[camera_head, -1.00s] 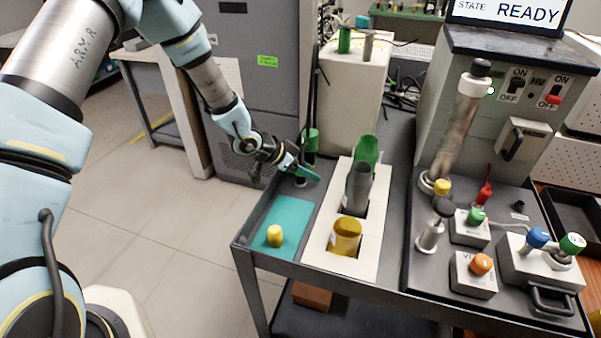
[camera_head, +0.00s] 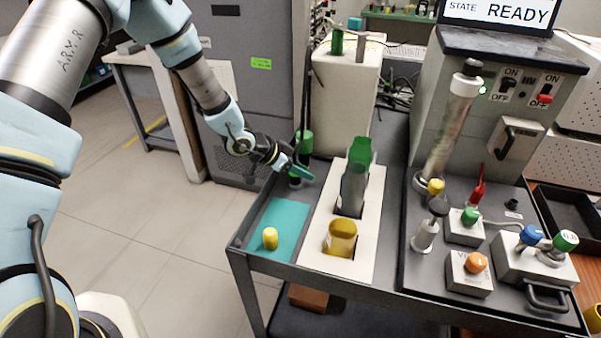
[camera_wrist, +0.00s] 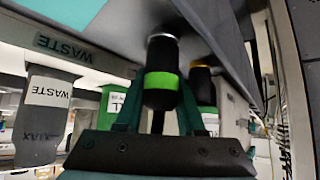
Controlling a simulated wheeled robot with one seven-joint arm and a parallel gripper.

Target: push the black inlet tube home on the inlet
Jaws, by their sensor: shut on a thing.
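In the wrist view, which looks upside down, my gripper (camera_wrist: 158,120) is shut on the black inlet tube's end piece (camera_wrist: 160,95), a black cylinder with a bright green band. A thin black hose runs from it between the fingers. A silvery ring (camera_wrist: 163,36) shows where it meets the cart surface, probably the inlet; whether any gap is left there, I cannot tell. In the head view my gripper (camera_head: 300,170) is at the cart's far left corner, and its teal fingers partly hide the black piece (camera_head: 295,182).
A similar black piece with a green part (camera_head: 304,142) stands just behind. A white holder (camera_head: 312,245) with grey, green and yellow vessels stands to the right. A yellow cap (camera_head: 270,238) sits on a teal mat (camera_head: 287,216). A cream box (camera_head: 345,110) stands behind.

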